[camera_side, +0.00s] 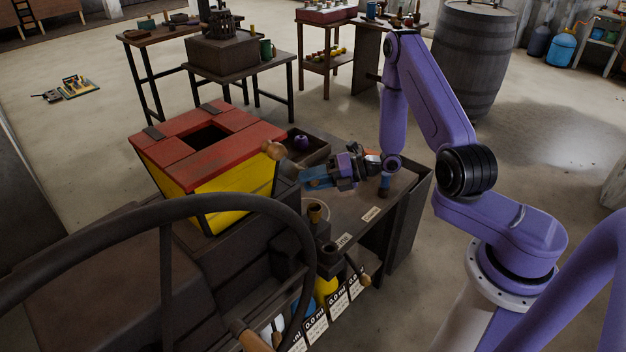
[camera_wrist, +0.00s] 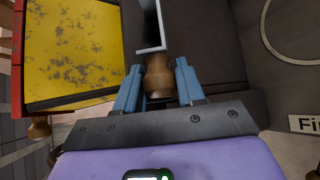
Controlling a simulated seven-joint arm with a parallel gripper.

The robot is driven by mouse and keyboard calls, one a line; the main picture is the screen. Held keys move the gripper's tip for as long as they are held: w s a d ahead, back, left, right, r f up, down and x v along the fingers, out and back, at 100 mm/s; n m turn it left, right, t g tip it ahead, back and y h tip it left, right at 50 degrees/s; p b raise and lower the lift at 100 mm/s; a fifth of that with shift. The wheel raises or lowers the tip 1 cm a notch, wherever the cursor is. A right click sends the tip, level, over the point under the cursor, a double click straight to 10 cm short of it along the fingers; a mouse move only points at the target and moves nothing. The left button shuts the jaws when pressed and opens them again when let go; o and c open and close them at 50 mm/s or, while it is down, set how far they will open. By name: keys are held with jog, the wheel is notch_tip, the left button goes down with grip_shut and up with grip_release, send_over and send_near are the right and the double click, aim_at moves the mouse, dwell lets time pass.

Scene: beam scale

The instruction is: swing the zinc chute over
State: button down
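The zinc chute (camera_wrist: 151,30) is a grey metal trough at the top middle of the wrist view. A turned wooden knob (camera_wrist: 159,76) stands at its near end. My gripper (camera_wrist: 159,66) has its blue fingers on either side of this knob. The knob lies between them, but I cannot tell whether they press on it or stand just clear. In the side view my gripper (camera_side: 318,183) is low over the bench, right of the red and yellow hopper box (camera_side: 240,185). The chute is mostly hidden there.
The bench (camera_side: 350,200) bears a small dark tray (camera_side: 310,150) with a purple object and several paper labels. A large dark handwheel (camera_side: 165,235) stands in front.

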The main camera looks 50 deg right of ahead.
jog(key=shift+a+r+n+g+h, duration=0.4)
jog(key=shift+a+r+n+h, duration=0.3)
jog(key=shift+h, duration=0.4)
jog(key=shift+d, duration=0.1)
jog(key=c, duration=0.8)
grip_release()
jog(key=shift+o, duration=0.2)
jog(key=shift+s+d, duration=0.1)
jog(key=v, duration=1.7)
jog(key=shift+r, duration=0.15)
jog(key=shift+s, duration=0.1)
